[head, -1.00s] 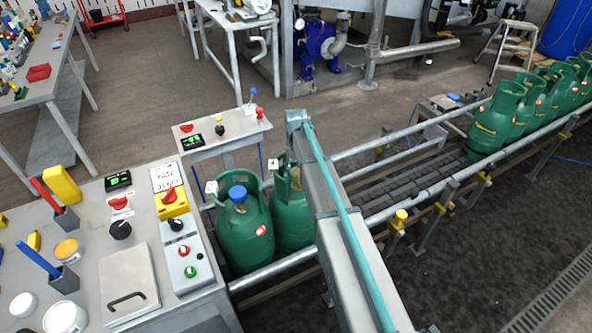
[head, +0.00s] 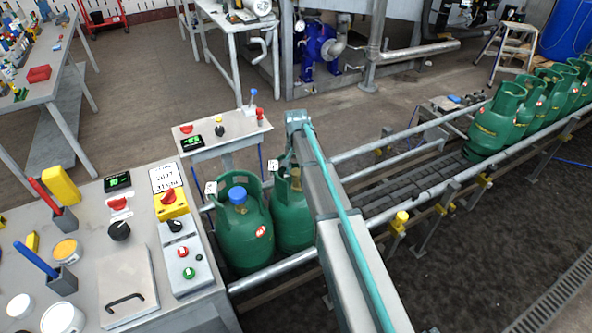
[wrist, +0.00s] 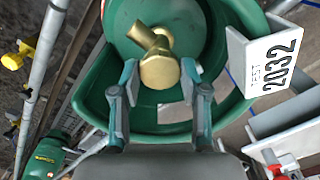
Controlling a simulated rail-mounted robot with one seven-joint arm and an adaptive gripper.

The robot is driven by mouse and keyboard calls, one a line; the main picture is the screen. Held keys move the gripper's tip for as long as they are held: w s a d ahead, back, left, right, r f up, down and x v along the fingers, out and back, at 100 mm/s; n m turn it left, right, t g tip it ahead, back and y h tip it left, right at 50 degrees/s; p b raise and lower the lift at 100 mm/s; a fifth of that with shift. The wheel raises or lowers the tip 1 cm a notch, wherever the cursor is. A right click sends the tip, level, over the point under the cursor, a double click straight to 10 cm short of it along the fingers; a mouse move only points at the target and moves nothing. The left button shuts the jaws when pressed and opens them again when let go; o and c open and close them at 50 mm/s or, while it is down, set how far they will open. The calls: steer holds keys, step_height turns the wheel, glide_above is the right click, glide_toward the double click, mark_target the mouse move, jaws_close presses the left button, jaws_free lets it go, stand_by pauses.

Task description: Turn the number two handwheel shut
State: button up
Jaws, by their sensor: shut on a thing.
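Two green cylinders stand side by side on the conveyor at the middle of the head view. The front-left cylinder (head: 243,240) carries a blue handwheel (head: 237,194). The cylinder beside it (head: 290,220) is partly covered by my arm, and a brass valve (head: 296,181) shows at its top. In the wrist view my gripper (wrist: 159,78) is shut on the brass valve top (wrist: 160,69), one finger on each side, inside the green collar (wrist: 103,50). A white tag reading 2032 (wrist: 268,58) is on the collar. No number two marking on a handwheel shows.
A control bench (head: 85,225) with switches, pots and a hinged lid is at the left. Several more green cylinders (head: 497,122) stand along the conveyor at the right. Guard rails (head: 400,205) run along both sides. The belt between is bare.

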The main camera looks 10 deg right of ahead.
mark_target(296, 172)
steer(key=o, duration=1.1)
steer(key=shift+o, duration=0.2)
steer(key=shift+r, duration=0.15)
step_height(296, 172, up, 12)
